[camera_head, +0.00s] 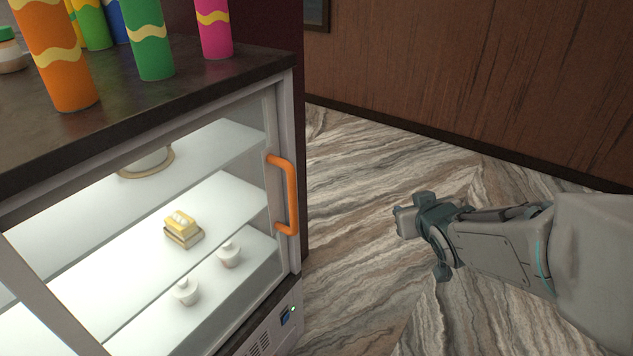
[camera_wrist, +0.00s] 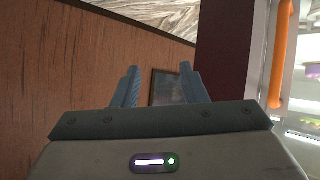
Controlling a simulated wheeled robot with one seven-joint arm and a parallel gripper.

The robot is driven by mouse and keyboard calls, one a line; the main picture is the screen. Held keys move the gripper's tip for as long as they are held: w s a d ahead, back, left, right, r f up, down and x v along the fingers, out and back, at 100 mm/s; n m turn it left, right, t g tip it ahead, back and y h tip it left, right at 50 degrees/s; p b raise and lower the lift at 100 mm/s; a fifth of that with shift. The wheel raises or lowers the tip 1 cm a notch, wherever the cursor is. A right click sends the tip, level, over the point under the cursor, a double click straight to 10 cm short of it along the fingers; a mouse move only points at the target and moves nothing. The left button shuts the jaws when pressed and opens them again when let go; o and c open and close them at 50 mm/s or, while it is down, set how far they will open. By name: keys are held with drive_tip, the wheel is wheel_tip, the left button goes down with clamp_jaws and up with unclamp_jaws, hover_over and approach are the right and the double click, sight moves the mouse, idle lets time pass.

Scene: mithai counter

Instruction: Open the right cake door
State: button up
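The right cake door (camera_head: 120,200) is a glass pane in a grey frame on the front of a lit display case, and it looks shut. Its orange vertical handle (camera_head: 293,190) is near the door's right edge. The handle also shows in the wrist view (camera_wrist: 281,52), at the upper right. My gripper (camera_head: 402,222) is out to the right of the handle, over the floor and apart from the case. In the wrist view its two blue-grey fingers (camera_wrist: 158,82) are spread with nothing between them.
Inside the case are a yellow cake slice (camera_head: 183,229) and small white pots (camera_head: 229,254). Coloured cylinders (camera_head: 148,40) stand on the dark countertop (camera_head: 185,88). A brown wood wall (camera_head: 480,75) is behind. The marbled floor (camera_head: 350,230) between case and gripper is clear.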

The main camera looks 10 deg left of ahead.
drive_tip(key=w+a+f+n+y+b, duration=0.2)
drive_tip(key=a+f+y+b, duration=0.25)
drive_tip(key=a, duration=0.25)
drive_tip(key=n+g+y+b, duration=0.2)
drive_tip(key=n+y+b, duration=0.2)
drive_tip(key=y, duration=0.4)
approach(296, 202)
drive_tip(key=shift+t, duration=0.3)
drive_tip(key=b+x, duration=0.1)
drive_tip(key=x, duration=1)
drive_tip(key=shift+s+a, duration=0.15)
clamp_jaws()
